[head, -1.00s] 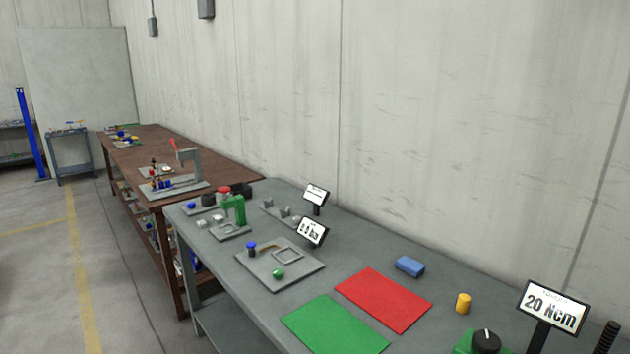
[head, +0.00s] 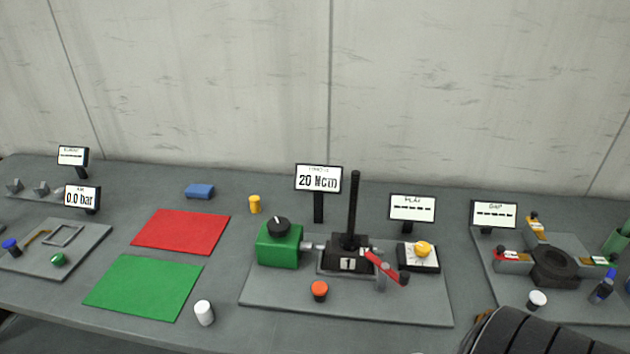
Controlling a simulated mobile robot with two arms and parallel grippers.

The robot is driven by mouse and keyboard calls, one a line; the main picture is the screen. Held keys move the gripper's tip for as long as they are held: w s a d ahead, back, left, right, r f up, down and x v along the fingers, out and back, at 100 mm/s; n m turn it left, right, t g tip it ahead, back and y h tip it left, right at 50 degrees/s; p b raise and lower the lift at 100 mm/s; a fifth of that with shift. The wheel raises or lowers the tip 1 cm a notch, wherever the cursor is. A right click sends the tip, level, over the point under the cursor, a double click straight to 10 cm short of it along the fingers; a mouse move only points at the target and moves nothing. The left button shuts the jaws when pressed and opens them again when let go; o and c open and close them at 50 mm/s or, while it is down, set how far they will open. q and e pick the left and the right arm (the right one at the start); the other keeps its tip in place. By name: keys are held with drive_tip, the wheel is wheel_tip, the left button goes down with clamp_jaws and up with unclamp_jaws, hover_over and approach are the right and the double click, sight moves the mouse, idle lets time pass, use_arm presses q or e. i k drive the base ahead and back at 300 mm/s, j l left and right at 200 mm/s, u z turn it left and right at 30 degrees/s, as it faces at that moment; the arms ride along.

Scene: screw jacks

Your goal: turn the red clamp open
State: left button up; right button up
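A red lever (head: 386,267) with a dark knob at its end, which looks like the red clamp, sits at the right side of a dark screw jack (head: 347,254) with an upright black threaded spindle. It slopes down to the right, toward the front. I cannot tell from here whether it is clamped or open. The jack stands on a grey base plate (head: 285,298), beside a green box (head: 279,246) with a black knob. Neither gripper is in view; a dark ribbed part at the bottom right seems to be my own arm.
An orange-red button (head: 320,289) stands in front of the jack. A gauge with a yellow knob (head: 423,249) is close to the lever's right. Displays (head: 319,179) stand behind. A three-armed fixture (head: 554,266) is farther right. A white cylinder (head: 204,312) stands left of the plate.

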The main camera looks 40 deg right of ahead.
sight(403, 281)
drive_tip(key=k+l+z, duration=0.1)
drive_tip(key=z, duration=1.55)
